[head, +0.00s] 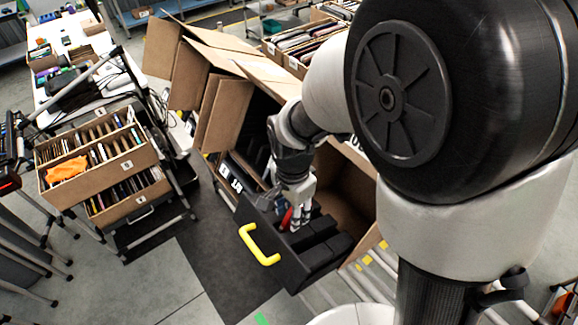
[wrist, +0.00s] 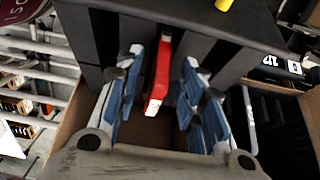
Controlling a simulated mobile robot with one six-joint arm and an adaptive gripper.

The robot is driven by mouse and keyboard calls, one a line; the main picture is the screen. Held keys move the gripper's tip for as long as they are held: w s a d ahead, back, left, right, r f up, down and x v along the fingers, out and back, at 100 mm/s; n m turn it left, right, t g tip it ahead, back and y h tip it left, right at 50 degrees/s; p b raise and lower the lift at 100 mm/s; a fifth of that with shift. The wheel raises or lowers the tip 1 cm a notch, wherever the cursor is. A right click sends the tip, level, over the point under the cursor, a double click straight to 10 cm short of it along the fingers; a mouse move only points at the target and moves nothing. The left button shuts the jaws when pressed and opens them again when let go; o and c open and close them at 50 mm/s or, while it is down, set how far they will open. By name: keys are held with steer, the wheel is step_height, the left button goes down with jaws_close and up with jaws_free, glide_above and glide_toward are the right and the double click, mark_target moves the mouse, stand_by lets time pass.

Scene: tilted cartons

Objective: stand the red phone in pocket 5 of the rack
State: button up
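The red phone (head: 287,219) stands on edge among black blocks in a black box with a yellow handle (head: 258,246). In the wrist view the red phone (wrist: 160,68) lies between my fingers, with a gap on each side. My gripper (wrist: 161,60) is open, its blue-padded fingers on either side of the phone. In the head view my gripper (head: 298,207) reaches down into the black box. A black rack with white number labels (head: 237,184) stands beside the box, further left and back; I cannot tell which label is 5.
Another carton with raised flaps (head: 228,115) is behind. A cart with filled cardboard bins (head: 125,195) stands at the left. Dark floor mat (head: 215,250) lies clear between.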

steer(key=shift+f, duration=0.25)
steer(key=shift+c, duration=0.5)
jaws_close()
steer(key=c, duration=0.6)
jaws_free()
jaws_close()
